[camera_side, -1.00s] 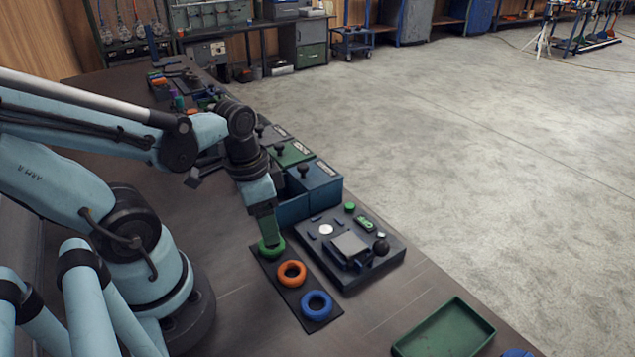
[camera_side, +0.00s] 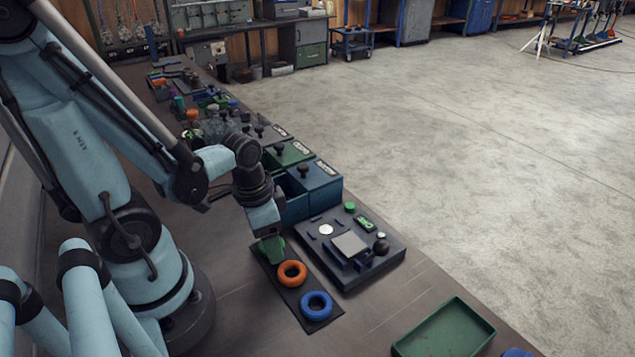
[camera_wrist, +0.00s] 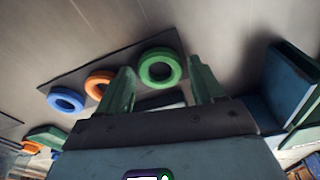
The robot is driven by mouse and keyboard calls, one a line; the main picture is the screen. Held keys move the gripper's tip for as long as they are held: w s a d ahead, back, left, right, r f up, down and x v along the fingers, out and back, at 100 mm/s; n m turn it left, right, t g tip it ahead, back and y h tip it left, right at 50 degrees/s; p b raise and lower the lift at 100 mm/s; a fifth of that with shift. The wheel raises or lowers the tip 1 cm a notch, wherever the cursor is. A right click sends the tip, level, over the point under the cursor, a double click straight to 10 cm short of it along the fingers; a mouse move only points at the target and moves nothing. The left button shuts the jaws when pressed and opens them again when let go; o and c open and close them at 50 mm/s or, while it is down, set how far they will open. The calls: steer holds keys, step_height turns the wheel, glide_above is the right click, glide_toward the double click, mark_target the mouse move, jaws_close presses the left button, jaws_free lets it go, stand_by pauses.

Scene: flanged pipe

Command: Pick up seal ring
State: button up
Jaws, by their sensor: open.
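Three seal rings lie on a dark plate (camera_side: 287,300): a green ring (camera_wrist: 160,68), an orange ring (camera_side: 292,273) and a blue ring (camera_side: 316,305). The orange ring (camera_wrist: 99,84) and blue ring (camera_wrist: 67,100) also show in the wrist view. My gripper (camera_wrist: 162,85) is open, its two green fingers apart with the green ring showing between and beyond their tips. In the side view my gripper (camera_side: 270,245) is low at the green ring's end of the plate and mostly hides that ring. Contact with the ring cannot be told.
A dark fixture block (camera_side: 372,268) with a black knob stands right of the plate. Lidded bins, including a blue one (camera_side: 315,180), stand behind. A green tray (camera_side: 445,330) sits at the table's front right. Bare table lies left of the plate.

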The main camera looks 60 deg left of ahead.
steer(key=c, duration=0.8)
steer(key=shift+r, duration=0.2)
steer(key=shift+r, duration=1.6)
steer(key=shift+s+d+r, duration=0.1)
steer(key=shift+d+r, duration=0.05)
steer(key=shift+r, duration=0.1)
steer(key=s+d+r, duration=0.4)
steer(key=d+r, duration=0.5)
steer(key=d, duration=0.1)
steer(key=shift+s+d+r, duration=0.15)
steer(key=shift+d+r, duration=0.1)
steer(key=shift+r, duration=0.05)
